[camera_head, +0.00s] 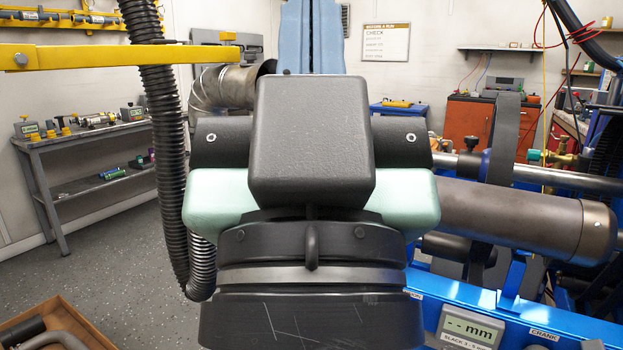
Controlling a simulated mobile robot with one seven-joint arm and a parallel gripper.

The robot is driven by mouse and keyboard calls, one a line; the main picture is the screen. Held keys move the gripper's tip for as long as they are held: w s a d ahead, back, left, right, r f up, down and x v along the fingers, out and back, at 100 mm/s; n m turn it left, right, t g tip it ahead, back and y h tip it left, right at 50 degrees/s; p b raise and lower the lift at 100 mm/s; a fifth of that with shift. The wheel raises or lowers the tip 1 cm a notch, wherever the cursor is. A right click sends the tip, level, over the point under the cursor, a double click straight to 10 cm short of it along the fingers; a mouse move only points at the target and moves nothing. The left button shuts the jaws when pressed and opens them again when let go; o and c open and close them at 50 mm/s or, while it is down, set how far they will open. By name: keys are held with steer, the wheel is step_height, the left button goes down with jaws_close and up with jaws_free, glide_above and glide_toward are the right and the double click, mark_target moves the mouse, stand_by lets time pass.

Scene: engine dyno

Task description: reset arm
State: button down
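My gripper (311,140) fills the middle of the head view, seen from behind and close up. It has a black box-shaped housing on top, pale green sides and a dark round wrist below. Dark blocks with bolts stick out to its left and right. Its fingertips are hidden behind the housing, so I cannot see whether it is open or holds anything.
A blue engine stand (540,318) with a metal cylinder (530,222) and a small "mm" display (468,328) stands close on the right. A black corrugated hose (165,120) and yellow beam (95,57) are on the left. A workbench (90,142) stands by the left wall; grey floor (110,235) is open there.

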step_height(320, 180, up, 31)
steer(key=p, duration=2.9)
